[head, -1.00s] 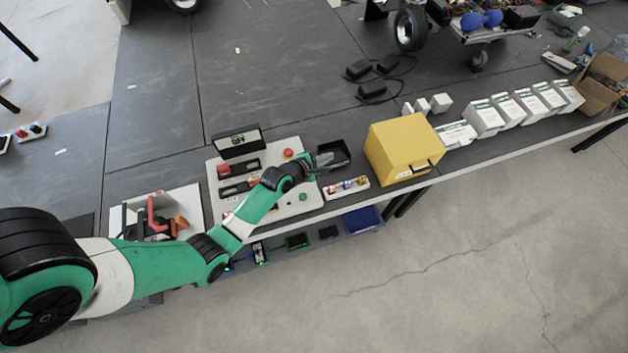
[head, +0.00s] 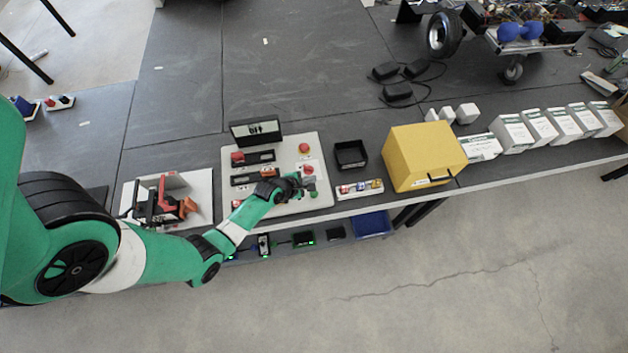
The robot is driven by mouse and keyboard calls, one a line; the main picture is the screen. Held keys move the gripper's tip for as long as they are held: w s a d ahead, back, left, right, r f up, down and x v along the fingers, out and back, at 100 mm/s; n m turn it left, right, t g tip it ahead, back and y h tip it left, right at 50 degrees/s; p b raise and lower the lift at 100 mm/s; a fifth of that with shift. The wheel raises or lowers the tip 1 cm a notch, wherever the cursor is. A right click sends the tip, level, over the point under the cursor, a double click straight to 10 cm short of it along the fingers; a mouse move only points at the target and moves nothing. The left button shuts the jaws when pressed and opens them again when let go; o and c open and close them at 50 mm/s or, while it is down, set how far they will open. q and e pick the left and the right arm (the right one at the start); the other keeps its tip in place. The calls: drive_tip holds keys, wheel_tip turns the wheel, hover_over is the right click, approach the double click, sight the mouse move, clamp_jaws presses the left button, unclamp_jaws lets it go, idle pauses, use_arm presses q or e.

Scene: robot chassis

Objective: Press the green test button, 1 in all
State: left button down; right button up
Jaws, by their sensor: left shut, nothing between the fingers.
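The white control panel (head: 284,207) lies on the bench near its front edge. The small green button (head: 313,194) is at the panel's lower right, partly hidden by my left gripper. My left gripper (head: 308,184) is shut and empty, with its fingertips right at the green button. I cannot tell whether they touch it. A red button (head: 304,148) is at the panel's upper right, and another red one (head: 307,169) is just behind the fingertips. My right gripper is not in view.
A black display (head: 255,131) stands behind the panel. A black tray (head: 350,154), a strip of small coloured parts (head: 359,188) and a yellow box (head: 423,156) are to the right. A white board with red-handled clamps (head: 193,186) is at the left.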

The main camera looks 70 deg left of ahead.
use_arm(q)
drive_tip(key=b, duration=0.7)
hover_over(311, 195)
wheel_tip(311, 195, down, 7)
drive_tip(key=shift+f, duration=0.1)
drive_tip(key=shift+f+b, duration=0.3)
drive_tip(key=shift+f, duration=0.3)
drive_tip(key=shift+f, duration=0.1)
idle(0.9)
drive_tip(key=shift+f, duration=0.3)
drive_tip(key=shift+f+b, duration=0.6)
drive_tip(key=shift+b, duration=0.15)
idle(0.4)
idle(0.3)
drive_tip(key=shift+r+p, duration=1)
drive_tip(key=shift+p, duration=0.1)
